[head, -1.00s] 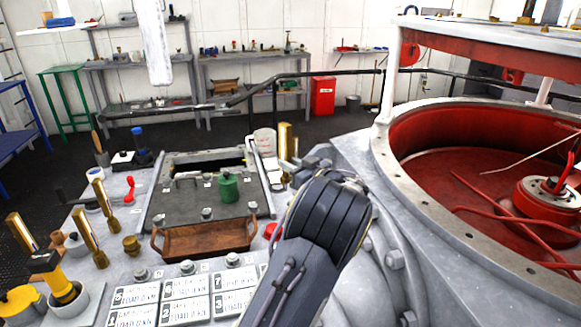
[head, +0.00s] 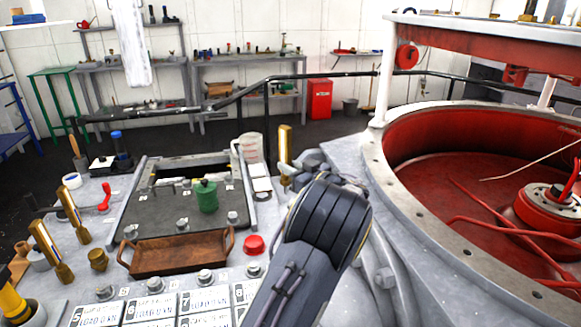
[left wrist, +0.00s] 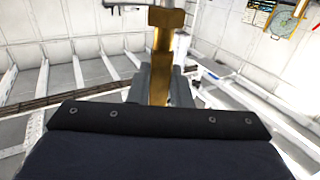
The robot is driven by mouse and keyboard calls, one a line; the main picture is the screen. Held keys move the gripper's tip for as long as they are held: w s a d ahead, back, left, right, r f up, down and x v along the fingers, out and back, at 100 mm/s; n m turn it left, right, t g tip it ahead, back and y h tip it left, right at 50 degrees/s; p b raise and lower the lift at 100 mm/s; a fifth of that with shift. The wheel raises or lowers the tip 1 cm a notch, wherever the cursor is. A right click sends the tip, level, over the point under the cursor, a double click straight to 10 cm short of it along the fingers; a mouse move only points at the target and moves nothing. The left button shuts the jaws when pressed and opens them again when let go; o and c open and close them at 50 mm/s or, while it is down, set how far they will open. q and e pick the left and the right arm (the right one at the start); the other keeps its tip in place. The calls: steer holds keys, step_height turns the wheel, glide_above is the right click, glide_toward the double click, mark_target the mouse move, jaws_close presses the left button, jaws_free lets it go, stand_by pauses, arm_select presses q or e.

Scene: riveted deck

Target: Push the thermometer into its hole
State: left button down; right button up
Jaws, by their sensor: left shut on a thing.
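The brass thermometer (head: 285,147) stands roughly upright beyond my left forearm, near the grey rim of the large red-lined tank. My left gripper (head: 290,173) is mostly hidden behind my own dark arm links. In the left wrist view, the gripper's grey fingers (left wrist: 162,88) are shut on the brass body of the thermometer (left wrist: 165,42), whose wider block shows above them. The thermometer's hole cannot be made out; my arm covers the area below. My right gripper is not in view.
A wooden tray (head: 178,266), a red knob (head: 253,244) and a green weight (head: 205,196) are on the deck to the left. Brass handles (head: 73,213) stand further left. The open red-lined tank (head: 430,150) fills the right side. A black rail (head: 325,76) runs behind.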

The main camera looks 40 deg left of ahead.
arm_select(q)
step_height(320, 180, down, 12)
steer(key=b, duration=0.6)
steer(key=shift+b, duration=0.3)
steer(key=shift+w, duration=0.1)
steer(key=shift+f, duration=0.1)
steer(key=shift+b, duration=0.8)
steer(key=shift+f+b, duration=2.1)
steer(key=shift+b, duration=0.8)
stand_by(1.1)
steer(key=c, duration=1.3)
jaws_free()
steer(key=shift+o, duration=0.2)
